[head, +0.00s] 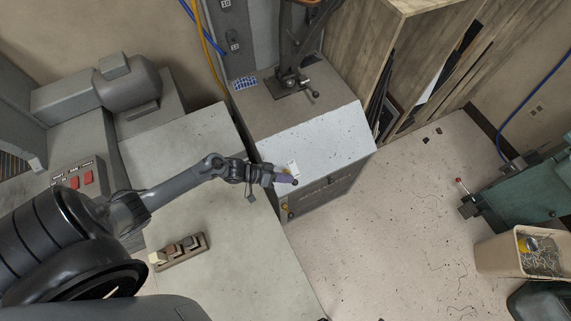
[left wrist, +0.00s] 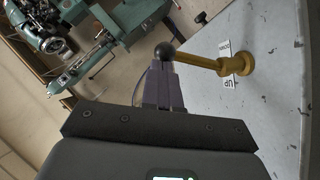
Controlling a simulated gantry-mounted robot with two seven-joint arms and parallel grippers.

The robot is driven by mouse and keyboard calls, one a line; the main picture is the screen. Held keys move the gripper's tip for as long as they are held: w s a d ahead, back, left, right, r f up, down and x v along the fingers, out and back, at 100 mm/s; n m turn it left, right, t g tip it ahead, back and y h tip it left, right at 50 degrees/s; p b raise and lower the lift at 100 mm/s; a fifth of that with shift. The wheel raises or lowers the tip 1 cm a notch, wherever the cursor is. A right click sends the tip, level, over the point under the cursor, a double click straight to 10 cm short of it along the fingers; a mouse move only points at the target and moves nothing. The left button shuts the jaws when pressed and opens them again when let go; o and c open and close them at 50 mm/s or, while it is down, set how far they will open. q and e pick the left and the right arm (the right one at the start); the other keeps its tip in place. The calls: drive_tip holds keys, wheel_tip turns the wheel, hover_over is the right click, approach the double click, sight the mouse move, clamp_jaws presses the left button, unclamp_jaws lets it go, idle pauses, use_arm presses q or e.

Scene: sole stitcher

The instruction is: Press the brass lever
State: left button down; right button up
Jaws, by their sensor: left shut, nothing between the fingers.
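The brass lever (left wrist: 205,62) shows in the left wrist view. Its round brass mount (left wrist: 244,62) sits on a pale grey panel, and its arm reaches left to a dark ball knob (left wrist: 164,51). A white label (left wrist: 229,82) reading UP lies beside the arm; a second label's word is hard to read. In the head view my left gripper (head: 285,178) hides most of the lever. My left gripper's purplish fingers (left wrist: 162,70) are shut and empty, with their tips at the knob; I cannot tell if they touch it. My right gripper is not in view.
The pale-topped cabinet (head: 325,140) stands beside the grey bench (head: 250,245). A wooden shelf unit (head: 430,50) stands behind. A green machine (head: 525,200) and a bin (head: 520,255) are at the right, across open floor.

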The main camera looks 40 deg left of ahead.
use_arm(q)
drive_tip(key=w+r+p+v, duration=0.1)
drive_tip(key=p+v, duration=0.3)
drive_tip(key=v, duration=0.9)
drive_tip(key=shift+w+r, duration=0.4)
drive_tip(key=shift+r, duration=0.25)
drive_tip(key=shift+a, duration=0.15)
